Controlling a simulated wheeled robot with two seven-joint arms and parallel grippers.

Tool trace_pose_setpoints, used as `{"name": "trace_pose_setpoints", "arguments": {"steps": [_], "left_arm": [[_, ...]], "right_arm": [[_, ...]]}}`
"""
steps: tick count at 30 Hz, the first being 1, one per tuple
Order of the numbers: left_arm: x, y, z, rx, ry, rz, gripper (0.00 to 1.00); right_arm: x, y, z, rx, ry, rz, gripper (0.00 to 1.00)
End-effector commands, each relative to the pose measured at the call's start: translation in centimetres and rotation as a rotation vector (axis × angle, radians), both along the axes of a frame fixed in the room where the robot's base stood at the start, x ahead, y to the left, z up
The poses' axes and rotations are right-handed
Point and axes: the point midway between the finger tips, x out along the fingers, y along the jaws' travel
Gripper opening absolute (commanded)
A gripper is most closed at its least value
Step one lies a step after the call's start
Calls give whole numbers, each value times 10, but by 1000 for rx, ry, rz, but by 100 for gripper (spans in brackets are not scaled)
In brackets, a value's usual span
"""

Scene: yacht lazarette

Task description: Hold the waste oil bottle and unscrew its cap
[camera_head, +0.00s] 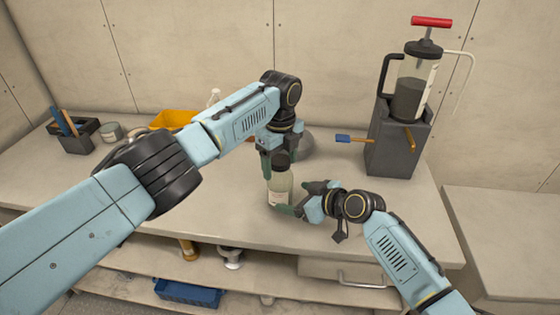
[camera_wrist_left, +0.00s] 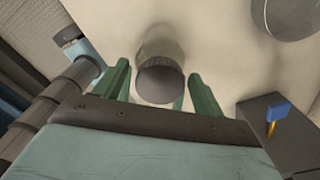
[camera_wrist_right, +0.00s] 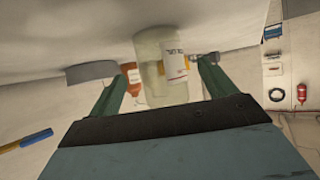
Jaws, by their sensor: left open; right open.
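The waste oil bottle (camera_head: 280,188) stands upright on the bench, pale and translucent with a white label and a dark cap (camera_head: 281,161). My left gripper (camera_head: 275,158) is above it, pointing down. In the left wrist view the cap (camera_wrist_left: 160,82) lies between its open fingers, with gaps on both sides. My right gripper (camera_head: 293,198) is low at the bottle's right side, open. In the right wrist view the bottle body (camera_wrist_right: 160,68) appears between its fingers, and I see no clear contact. The bottle's base is partly hidden by a right finger in the head view.
A pump with a red handle (camera_head: 431,22) stands on a grey block (camera_head: 396,142) at right, with a blue-tipped tool (camera_head: 343,138) at its side. A yellow tray (camera_head: 174,119) and a caddy (camera_head: 76,143) are at back left. The front bench left of the bottle is clear.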

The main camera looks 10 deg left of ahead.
Motion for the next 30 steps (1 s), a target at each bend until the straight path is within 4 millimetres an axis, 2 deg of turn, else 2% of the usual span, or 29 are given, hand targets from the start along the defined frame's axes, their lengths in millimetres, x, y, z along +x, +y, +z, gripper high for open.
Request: {"name": "trace_pose_setpoints", "arguments": {"steps": [4, 13, 29, 30], "left_arm": [[0, 0, 0, 0, 0, 0, 70], [0, 0, 0, 0, 0, 0, 70], [0, 0, 0, 0, 0, 0, 70], [0, 0, 0, 0, 0, 0, 70]], "right_arm": [[11, 17, -10, 0, 2, 0, 83], [26, 37, -24, 0, 0, 0, 83], [30, 43, -29, -1, -2, -1, 83], [30, 43, -28, -1, -2, -1, 78]]}}
